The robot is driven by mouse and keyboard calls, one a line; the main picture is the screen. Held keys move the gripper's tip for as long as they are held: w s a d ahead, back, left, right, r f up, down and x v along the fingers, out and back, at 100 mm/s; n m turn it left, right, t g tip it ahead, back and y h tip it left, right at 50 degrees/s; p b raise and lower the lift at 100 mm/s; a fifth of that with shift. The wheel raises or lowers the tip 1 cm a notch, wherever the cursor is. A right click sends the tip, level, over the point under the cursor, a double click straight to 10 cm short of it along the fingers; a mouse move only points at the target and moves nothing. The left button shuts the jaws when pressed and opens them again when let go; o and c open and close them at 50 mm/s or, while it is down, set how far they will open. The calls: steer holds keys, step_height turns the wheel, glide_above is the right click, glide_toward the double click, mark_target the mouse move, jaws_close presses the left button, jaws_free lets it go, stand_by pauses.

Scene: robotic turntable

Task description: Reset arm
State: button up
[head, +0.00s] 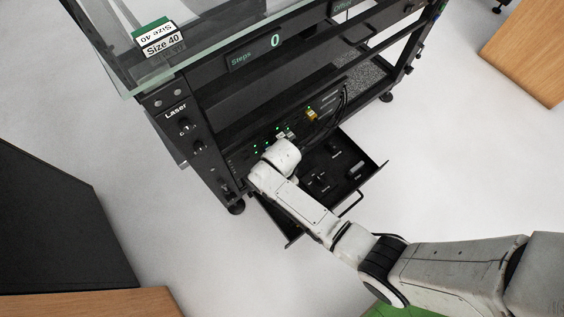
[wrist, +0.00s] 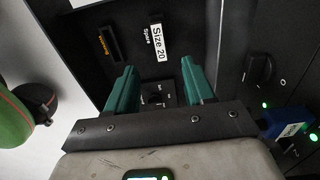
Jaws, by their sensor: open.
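My white arm reaches from the lower right of the head view to the front of the black turntable frame (head: 205,170). In the head view the arm's end is over the left part of the pulled-out drawer (head: 340,190), and its fingers are hidden. In the wrist view my gripper (wrist: 160,85) is open, its two green fingers apart with nothing held between them. Beyond the fingers is a black panel with a "Size 20" label (wrist: 157,42) and a slot (wrist: 108,42). A small dial or switch (wrist: 160,97) shows between the fingers.
A control panel with green lights and cables (head: 312,114) is behind the drawer. A blue plug (wrist: 283,124) is close to the gripper's right side. The drawer has a handle (head: 352,203). A dark cabinet (head: 55,220) stands at left. Pale floor (head: 455,170) is clear at right.

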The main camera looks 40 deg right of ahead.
steer(key=shift+r, duration=0.45)
stand_by(0.3)
steer(key=s+d+r+n+t, duration=0.1)
steer(key=s+d+r+n, duration=0.3)
steer(key=s+r+n, duration=0.45)
steer(key=s+d+r+n, duration=0.3)
steer(key=s+r+n, duration=0.5)
steer(key=r+n, duration=0.15)
step_height(320, 180, up, 22)
steer(key=p, duration=2.2)
steer(key=shift+d+r, duration=0.2)
steer(key=shift+r, duration=0.05)
